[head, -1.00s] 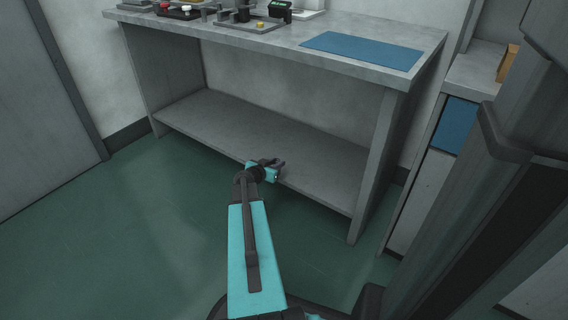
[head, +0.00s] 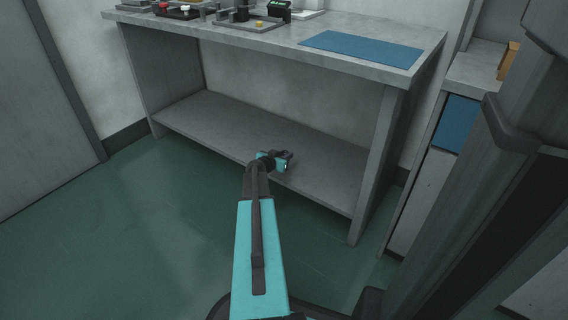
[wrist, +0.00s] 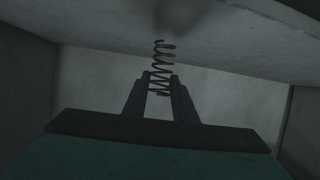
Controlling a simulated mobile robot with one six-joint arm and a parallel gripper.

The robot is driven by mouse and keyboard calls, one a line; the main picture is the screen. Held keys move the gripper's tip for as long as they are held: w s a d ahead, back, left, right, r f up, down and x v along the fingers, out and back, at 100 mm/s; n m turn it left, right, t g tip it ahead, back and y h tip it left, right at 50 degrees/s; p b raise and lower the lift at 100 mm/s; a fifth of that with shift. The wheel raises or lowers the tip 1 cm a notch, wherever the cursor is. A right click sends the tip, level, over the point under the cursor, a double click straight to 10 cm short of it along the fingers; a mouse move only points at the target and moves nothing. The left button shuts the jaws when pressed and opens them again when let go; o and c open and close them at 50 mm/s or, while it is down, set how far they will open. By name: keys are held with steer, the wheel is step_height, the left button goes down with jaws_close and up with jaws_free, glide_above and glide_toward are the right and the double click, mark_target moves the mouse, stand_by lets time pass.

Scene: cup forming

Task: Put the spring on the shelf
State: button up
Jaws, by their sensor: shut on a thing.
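The spring (wrist: 163,60) is a dark metal coil in the wrist view. My gripper (wrist: 162,80) is shut on one end of it, and the other end sticks out past the fingertips toward a grey surface. I cannot tell whether the spring touches that surface. In the head view my gripper (head: 288,156) is over the front part of the grey lower shelf (head: 215,122), beneath the bench top. The spring is too small or hidden to make out there.
The bench top (head: 285,32) is above the shelf, with a blue mat (head: 362,49) and several small fixtures on it. A right side panel (head: 376,150) closes that end. The shelf looks bare. A side cabinet (head: 432,185) stands at the right.

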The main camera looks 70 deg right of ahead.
steer(key=shift+f+b, duration=0.85)
steer(key=shift+f, duration=0.9)
steer(key=shift+f, duration=0.15)
steer(key=o, duration=1)
steer(key=shift+r, duration=0.2)
steer(key=shift+a+r, duration=0.1)
steer(key=shift+a, duration=0.05)
steer(key=shift+p+v, duration=1.3)
steer(key=shift+v, duration=4.5)
